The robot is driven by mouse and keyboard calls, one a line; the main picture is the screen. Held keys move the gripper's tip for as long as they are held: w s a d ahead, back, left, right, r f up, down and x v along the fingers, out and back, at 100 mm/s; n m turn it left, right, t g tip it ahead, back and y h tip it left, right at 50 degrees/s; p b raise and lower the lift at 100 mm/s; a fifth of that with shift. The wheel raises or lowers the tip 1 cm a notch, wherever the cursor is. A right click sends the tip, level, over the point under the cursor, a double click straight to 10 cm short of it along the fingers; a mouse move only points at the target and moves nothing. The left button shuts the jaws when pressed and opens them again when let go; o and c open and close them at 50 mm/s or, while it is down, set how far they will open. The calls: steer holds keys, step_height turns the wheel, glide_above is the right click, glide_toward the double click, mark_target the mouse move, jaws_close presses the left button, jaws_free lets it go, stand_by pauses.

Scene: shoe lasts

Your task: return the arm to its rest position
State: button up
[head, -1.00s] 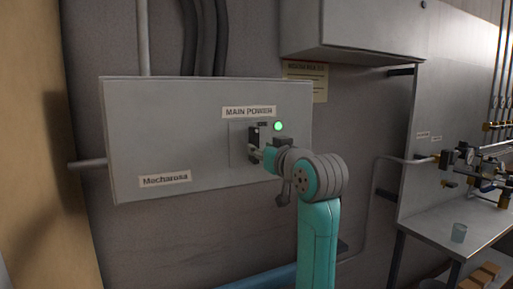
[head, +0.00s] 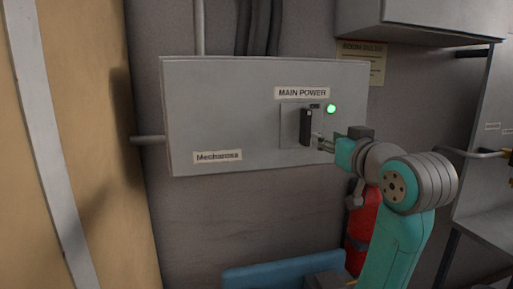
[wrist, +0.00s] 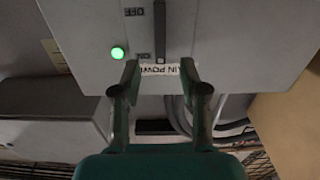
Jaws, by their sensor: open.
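My arm (head: 398,225), teal with grey joints, reaches up from the lower right in the head view. My gripper (head: 318,143) is just right of the dark lever (head: 306,127) of the main power switch. In the wrist view my gripper (wrist: 160,82) is open, its two fingers apart with nothing between them. The lever (wrist: 160,30) shows beyond the fingertips, apart from them as far as I can tell. The green lamp (head: 331,108) beside the switch is lit.
The grey power box (head: 215,120) hangs on the wall. A grey cabinet (head: 425,15) is above right. A red object (head: 362,222), partly hidden, stands behind my arm. A blue object (head: 270,275) is low in front of the wall. A tan panel (head: 95,150) is at left.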

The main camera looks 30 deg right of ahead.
steer(key=a+f+y, duration=0.1)
steer(key=a+f, duration=0.2)
steer(key=f, duration=0.7)
steer(key=a+f+g, duration=0.1)
steer(key=a+f, duration=0.2)
steer(key=f, duration=0.7)
steer(key=a+f+y, duration=0.1)
steer(key=a+f, duration=0.2)
steer(key=f, duration=0.7)
steer(key=s+a+f, duration=0.4)
steer(key=s+f, duration=0.1)
steer(key=f, duration=0.4)
steer(key=s+a+f+g+y, duration=0.1)
steer(key=s+a+f, duration=0.2)
steer(key=s+f, duration=0.3)
steer(key=s+a+f, duration=0.4)
steer(key=s, duration=0.5)
steer(key=s+a+n+y, duration=0.2)
steer(key=s+a+n, duration=0.1)
steer(key=s, duration=1.6)
steer(key=shift+a+f+g, duration=0.2)
steer(key=shift+a+g, duration=0.1)
steer(key=shift+a, duration=0.1)
